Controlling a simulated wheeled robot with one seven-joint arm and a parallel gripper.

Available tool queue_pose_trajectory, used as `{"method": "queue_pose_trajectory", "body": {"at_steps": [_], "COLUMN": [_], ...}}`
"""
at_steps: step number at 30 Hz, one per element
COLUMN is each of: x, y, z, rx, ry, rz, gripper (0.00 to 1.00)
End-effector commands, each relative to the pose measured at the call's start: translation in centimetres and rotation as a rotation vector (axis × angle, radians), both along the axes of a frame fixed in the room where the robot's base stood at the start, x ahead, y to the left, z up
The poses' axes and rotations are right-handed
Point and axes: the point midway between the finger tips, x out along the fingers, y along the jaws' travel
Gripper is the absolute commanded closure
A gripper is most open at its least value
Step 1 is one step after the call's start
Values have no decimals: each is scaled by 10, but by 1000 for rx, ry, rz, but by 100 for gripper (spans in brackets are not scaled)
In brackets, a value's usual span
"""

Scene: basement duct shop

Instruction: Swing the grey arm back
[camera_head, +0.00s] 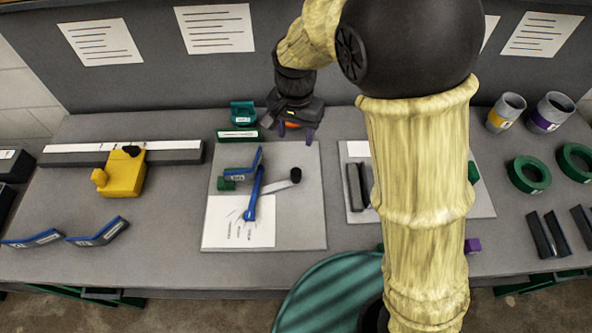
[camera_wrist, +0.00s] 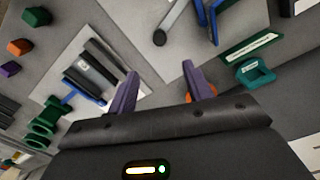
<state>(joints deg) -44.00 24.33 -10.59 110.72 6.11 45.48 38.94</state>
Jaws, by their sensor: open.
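The grey arm (camera_head: 275,188) is a flat light-grey bar with a black knob (camera_head: 296,175) at its right end, on the grey board in the middle of the bench. Its other end meets a blue bar (camera_head: 254,196) and a blue labelled bracket (camera_head: 242,173). In the wrist view the grey arm (camera_wrist: 176,17) is at the top, its knob (camera_wrist: 160,38) nearest my gripper. My gripper (camera_wrist: 161,80) has its purple fingers apart with nothing held. In the head view my gripper (camera_head: 296,133) hangs at the board's back edge, behind the knob and apart from it.
A green holder (camera_head: 243,113) stands left of my gripper. A second board (camera_head: 355,150) with dark bars lies right, partly hidden by my arm. A yellow block on a rail (camera_head: 122,177) sits left. Green rings (camera_head: 528,175) and cups (camera_head: 505,112) stand right.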

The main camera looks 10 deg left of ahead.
Motion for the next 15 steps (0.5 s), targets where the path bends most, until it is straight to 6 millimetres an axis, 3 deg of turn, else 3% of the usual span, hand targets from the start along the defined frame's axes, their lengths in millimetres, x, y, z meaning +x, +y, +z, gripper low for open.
{"method": "queue_pose_trajectory", "body": {"at_steps": [5, 15], "x": [0, 0], "y": [-1, -2], "z": [-17, -75], "rx": [-3, -3], "ry": [2, 5], "rz": [-2, -3], "gripper": [49, 49]}}
